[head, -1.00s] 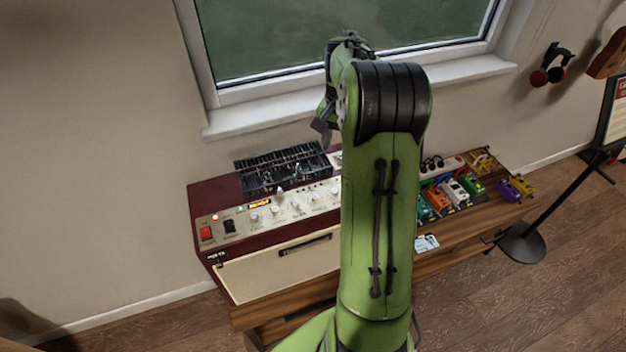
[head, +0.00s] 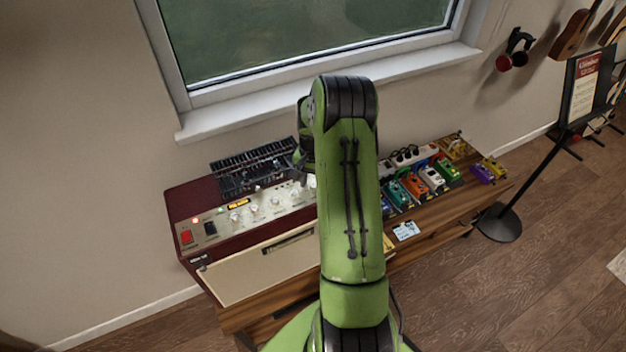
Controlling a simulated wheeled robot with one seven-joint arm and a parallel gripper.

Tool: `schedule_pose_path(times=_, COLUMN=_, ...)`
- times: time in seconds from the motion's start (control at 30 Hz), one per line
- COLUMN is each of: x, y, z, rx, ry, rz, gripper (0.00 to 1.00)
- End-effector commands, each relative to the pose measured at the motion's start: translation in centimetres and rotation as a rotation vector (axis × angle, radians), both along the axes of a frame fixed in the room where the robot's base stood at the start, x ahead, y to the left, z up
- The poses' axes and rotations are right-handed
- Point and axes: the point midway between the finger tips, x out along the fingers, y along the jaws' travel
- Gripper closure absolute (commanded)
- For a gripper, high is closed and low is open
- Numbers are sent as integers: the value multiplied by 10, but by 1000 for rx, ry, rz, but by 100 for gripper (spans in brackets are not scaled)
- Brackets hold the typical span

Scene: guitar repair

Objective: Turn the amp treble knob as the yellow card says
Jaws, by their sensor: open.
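The amp (head: 245,275) is dark red with a cream front and stands on the wooden bench, left of my arm. Its cream control panel carries a row of knobs (head: 253,209); their labels are too small to read, so I cannot tell which is treble. My arm hides the panel's right end. A yellow card (head: 388,243) shows as a sliver at my arm's right edge; its writing is hidden. My gripper (head: 301,166) is partly visible beyond my arm, above the right part of the panel. It is open, and its fingertips are mostly hidden.
A black rack-like item (head: 252,171) lies on the amp's top at the back. Right of my arm are a pale blue card (head: 406,231) and several coloured pedals (head: 432,180). A black music stand (head: 500,222) stands at the far right. The window sill (head: 330,92) is behind.

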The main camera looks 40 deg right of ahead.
Motion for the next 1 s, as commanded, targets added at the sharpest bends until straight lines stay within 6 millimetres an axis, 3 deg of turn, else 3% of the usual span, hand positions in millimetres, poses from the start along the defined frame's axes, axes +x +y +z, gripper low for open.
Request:
schedule_pose_path(times=0.17, x=0, y=0, z=0, rx=0, ry=0, rz=0, gripper=53)
schedule_pose_path(times=0.47, x=0, y=0, z=0, rx=0, ry=0, rz=0, gripper=99)
schedule_pose_path(times=1.0, x=1, y=0, z=-1, rx=-1, ry=-2, rz=-126, gripper=100)
